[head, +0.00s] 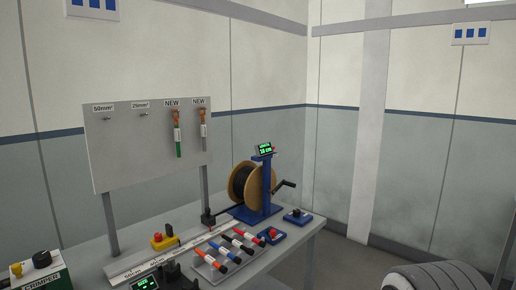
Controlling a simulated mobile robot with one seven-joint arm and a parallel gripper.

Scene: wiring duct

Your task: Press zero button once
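No label reading zero is legible, so I cannot tell which button is the zero button. A blue box with a red button (272,234) sits on the table right of the colored tools. My gripper is not in view.
A panel (140,150) stands behind.

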